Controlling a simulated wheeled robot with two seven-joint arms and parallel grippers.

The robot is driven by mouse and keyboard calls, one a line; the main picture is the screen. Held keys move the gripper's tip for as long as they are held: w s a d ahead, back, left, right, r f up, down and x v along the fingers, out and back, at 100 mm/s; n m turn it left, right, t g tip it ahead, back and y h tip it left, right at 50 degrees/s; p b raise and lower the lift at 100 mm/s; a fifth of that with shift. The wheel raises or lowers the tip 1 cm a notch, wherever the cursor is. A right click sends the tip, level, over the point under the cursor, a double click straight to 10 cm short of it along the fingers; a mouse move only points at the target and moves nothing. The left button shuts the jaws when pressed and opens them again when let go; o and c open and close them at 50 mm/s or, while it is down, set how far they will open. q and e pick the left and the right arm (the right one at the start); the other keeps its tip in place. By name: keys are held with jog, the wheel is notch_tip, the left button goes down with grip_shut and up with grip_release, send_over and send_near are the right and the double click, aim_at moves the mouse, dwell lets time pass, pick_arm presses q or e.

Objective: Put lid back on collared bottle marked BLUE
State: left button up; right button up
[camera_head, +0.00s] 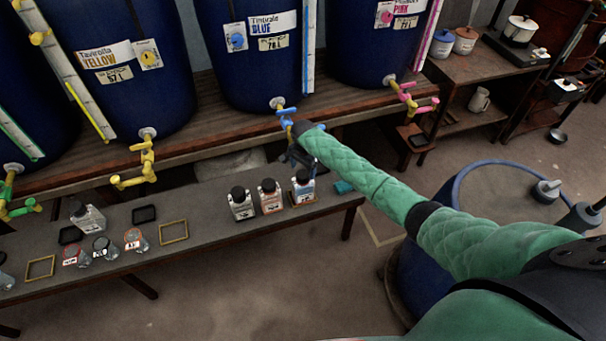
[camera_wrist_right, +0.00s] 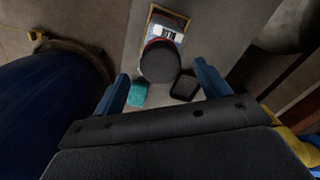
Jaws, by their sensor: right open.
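A square clear bottle (camera_head: 303,189) with a black round lid stands at the right end of the row on the low bench. Its label has a blue part, but I cannot read its word. In the right wrist view the black lid (camera_wrist_right: 160,61) sits over the bottle's top, with the white label (camera_wrist_right: 168,33) beyond it; any collar is hidden. My right gripper (camera_head: 293,148) is above this bottle, below the blue tap. In the wrist view its open fingers (camera_wrist_right: 161,72) are on either side of the lid, with gaps. My left gripper is not in view.
Two similar black-lidded bottles (camera_head: 255,202) stand to the left. A teal block (camera_head: 343,187) and a small black tray (camera_wrist_right: 184,86) lie near the bottle. The blue tap (camera_head: 285,113) hangs close above my gripper. A blue drum (camera_head: 425,285) stands at the right.

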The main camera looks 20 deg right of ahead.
aim_at(303, 176)
jog(key=shift+w+f+p, duration=0.1)
jog(key=shift+f+p, duration=0.25)
jog(key=shift+f, duration=1.05)
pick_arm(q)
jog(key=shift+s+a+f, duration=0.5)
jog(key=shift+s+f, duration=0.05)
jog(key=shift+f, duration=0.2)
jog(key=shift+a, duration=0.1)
pick_arm(e)
jog(key=c, duration=1.1)
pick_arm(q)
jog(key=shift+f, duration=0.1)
pick_arm(e)
jog(key=shift+r, duration=0.15)
